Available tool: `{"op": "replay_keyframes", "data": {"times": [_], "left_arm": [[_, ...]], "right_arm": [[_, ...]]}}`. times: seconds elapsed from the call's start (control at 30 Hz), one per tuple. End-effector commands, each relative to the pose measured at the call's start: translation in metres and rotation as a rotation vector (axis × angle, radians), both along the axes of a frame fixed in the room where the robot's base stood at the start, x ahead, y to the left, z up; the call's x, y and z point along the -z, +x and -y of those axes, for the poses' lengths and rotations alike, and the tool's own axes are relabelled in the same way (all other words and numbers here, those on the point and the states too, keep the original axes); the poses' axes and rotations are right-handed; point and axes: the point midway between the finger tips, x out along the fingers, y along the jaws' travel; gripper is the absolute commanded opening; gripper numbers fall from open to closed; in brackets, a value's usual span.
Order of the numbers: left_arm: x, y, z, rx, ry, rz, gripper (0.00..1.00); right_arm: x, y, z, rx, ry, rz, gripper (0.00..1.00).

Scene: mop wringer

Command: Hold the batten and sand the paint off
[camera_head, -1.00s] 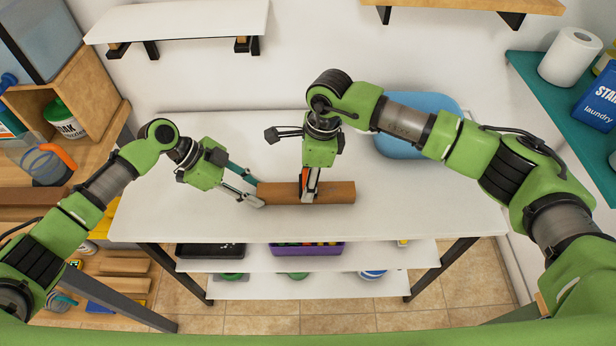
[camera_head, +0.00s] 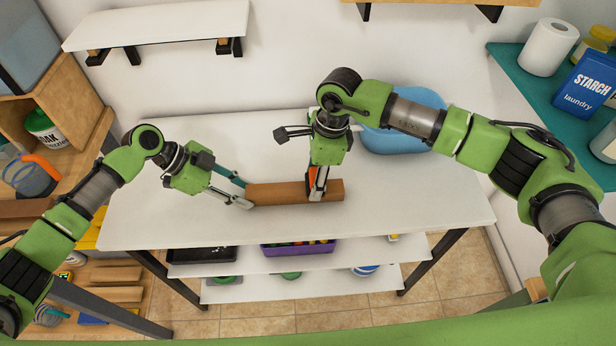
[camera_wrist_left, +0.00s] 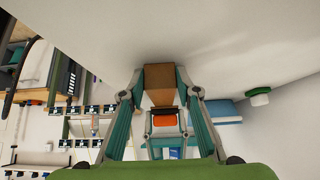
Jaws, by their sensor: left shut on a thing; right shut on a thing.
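The batten (camera_head: 275,192) is a brown wooden bar lying left to right on the white table; I see no clear paint on its visible faces. My left gripper (camera_head: 248,193) is shut on its left end. In the left wrist view the batten (camera_wrist_left: 159,78) shows its tan end between the fingers. My right gripper (camera_head: 317,194) is shut on a small orange block (camera_head: 319,177), right of the batten's middle, reaching down onto it. The block's underside is hidden, so I cannot tell exactly how it meets the wood. The block (camera_wrist_left: 165,120) also shows orange in the left wrist view.
The white table (camera_head: 420,205) is bare around the batten. A blue basin (camera_head: 405,138) stands behind my right arm. A purple tray (camera_head: 298,248) and a black tray (camera_head: 202,254) are on the shelf below. Shelves with containers flank both sides.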

Motion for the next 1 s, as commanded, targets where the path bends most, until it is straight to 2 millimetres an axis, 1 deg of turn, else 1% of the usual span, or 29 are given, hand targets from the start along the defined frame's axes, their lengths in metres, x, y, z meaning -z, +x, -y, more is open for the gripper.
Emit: {"op": "replay_keyframes", "data": {"times": [0.03,0.17,0.33,0.5,0.67,0.9,1.0], "left_arm": [[-0.001,0.0,0.0,-0.001,-0.001,0.001,0.03],[-0.001,0.0,-0.001,-0.001,-0.001,0.001,0.03],[-0.001,0.001,-0.001,-0.001,0.0,0.001,0.03],[-0.001,0.001,-0.001,-0.001,0.0,0.002,0.03],[-0.001,0.001,-0.001,-0.001,0.0,0.002,0.03],[0.0,0.0,-0.001,-0.001,0.0,0.001,0.03],[0.0,0.0,-0.001,-0.001,0.0,0.001,0.03]], "right_arm": [[0.002,-0.001,0.004,0.002,-0.006,-0.003,0.23],[0.003,-0.001,0.01,0.003,-0.008,-0.003,0.23],[0.002,0.0,0.023,0.004,-0.01,-0.005,0.23],[0.0,-0.001,0.029,0.003,-0.01,-0.003,0.23],[-0.001,-0.001,0.024,0.001,-0.007,-0.003,0.23],[-0.001,-0.001,0.006,0.0,-0.005,-0.002,0.23],[0.0,0.0,0.002,0.001,-0.005,-0.002,0.23]]}}
